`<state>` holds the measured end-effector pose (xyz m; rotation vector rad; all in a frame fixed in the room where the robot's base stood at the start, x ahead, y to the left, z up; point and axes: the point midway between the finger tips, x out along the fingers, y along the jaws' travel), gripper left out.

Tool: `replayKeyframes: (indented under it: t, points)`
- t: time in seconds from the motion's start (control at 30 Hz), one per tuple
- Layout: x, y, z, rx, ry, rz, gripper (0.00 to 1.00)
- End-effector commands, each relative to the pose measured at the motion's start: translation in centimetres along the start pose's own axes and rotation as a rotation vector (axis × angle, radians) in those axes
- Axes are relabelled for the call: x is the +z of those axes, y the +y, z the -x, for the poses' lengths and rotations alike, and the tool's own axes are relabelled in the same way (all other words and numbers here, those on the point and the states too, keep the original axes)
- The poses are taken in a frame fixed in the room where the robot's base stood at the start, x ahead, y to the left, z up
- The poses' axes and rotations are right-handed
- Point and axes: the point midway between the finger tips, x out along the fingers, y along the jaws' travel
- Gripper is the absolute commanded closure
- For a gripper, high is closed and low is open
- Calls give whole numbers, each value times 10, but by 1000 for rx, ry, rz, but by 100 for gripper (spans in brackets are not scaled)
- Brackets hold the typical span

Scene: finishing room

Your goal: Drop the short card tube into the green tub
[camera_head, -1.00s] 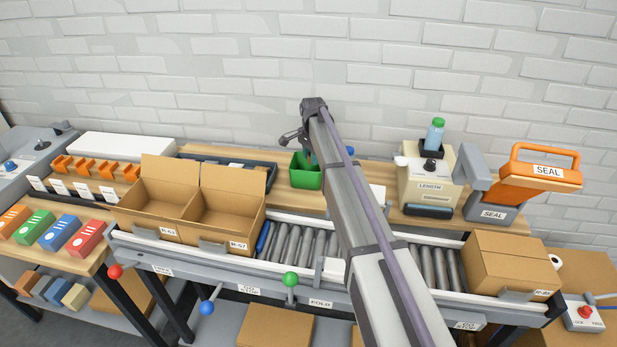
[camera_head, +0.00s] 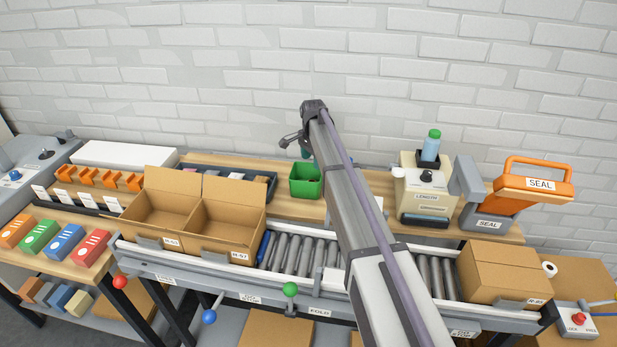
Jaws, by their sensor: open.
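The green tub (camera_head: 306,187) stands on the wooden bench top behind the roller conveyor, left of my arm. My gripper (camera_head: 305,153) is above the tub's back rim, small and partly hidden by my own arm. It is open, and I see nothing held in it. The short card tube is not visible in this view. The inside of the tub shows only in part, and I cannot tell what lies in it.
Open cardboard boxes (camera_head: 227,228) stand left of the tub, in front of a dark compartment tray (camera_head: 262,181). A labelled machine (camera_head: 425,193) and an orange sealer (camera_head: 535,185) stand on the right. A closed carton (camera_head: 505,272) sits at the conveyor's right end.

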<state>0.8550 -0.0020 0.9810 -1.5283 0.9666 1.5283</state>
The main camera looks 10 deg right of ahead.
Motion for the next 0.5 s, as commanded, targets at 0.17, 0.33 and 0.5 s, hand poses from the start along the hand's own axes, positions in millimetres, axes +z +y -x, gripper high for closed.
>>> replayKeyframes:
  t: [0.17, 0.33, 0.5]
  points:
    - [1, -2, 59, -2, 0, 2, 37]
    - [2, -3, 77, -3, 0, 3, 37]
    - [2, -3, 74, -3, 0, 3, 37]
